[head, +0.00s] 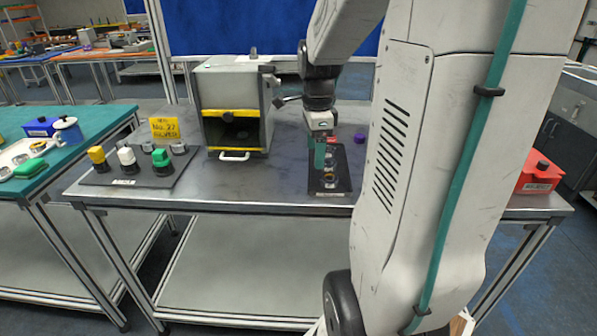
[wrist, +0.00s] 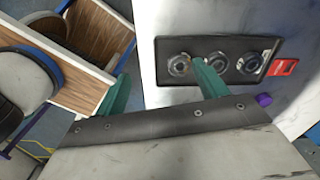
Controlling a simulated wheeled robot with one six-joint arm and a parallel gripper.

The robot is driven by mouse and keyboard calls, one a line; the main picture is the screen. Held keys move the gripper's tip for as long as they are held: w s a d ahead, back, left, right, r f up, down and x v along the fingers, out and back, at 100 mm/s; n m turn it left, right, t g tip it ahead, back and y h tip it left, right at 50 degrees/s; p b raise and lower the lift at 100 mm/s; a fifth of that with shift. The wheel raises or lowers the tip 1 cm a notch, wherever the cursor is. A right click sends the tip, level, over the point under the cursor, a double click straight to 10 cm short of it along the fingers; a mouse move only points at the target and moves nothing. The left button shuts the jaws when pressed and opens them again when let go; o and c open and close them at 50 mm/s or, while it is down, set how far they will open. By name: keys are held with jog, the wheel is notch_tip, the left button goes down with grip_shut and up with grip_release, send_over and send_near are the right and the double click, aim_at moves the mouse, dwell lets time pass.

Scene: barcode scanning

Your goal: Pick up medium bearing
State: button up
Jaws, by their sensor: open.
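A black tray (head: 342,186) lies on the grey table under my arm. In the wrist view the tray (wrist: 164,46) holds three metal ring-shaped bearings in a row: a left one (wrist: 179,65), a middle one (wrist: 217,61) partly covered by a finger, and a right one (wrist: 249,62). Their sizes look close, so I cannot tell for sure which is the medium bearing. My gripper (head: 320,165) points down over the tray, its green fingers apart and nothing between them. In the wrist view my gripper (wrist: 162,70) has its right finger in front of the middle bearing.
A red label (wrist: 284,67) sits beside the tray. A grey box-like machine with a yellow-edged opening (head: 233,114) stands left of my gripper. Further left a dark board (head: 124,180) holds yellow, white and green-topped parts. A small purple object (head: 360,138) is right of the tray.

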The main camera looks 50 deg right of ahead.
aim_at(328, 174)
jog(key=d+f+m, duration=0.1)
jog(key=d+f, duration=0.1)
jog(key=f, duration=0.1)
jog(key=d+f+m, duration=0.2)
jog(key=f, duration=0.2)
jog(key=d+f+m, duration=0.1)
jog(key=d+f, duration=0.1)
jog(key=f, duration=0.1)
jog(key=shift+f+m, duration=0.3)
jog(key=shift+f, duration=0.05)
jog(key=c, duration=1.2)
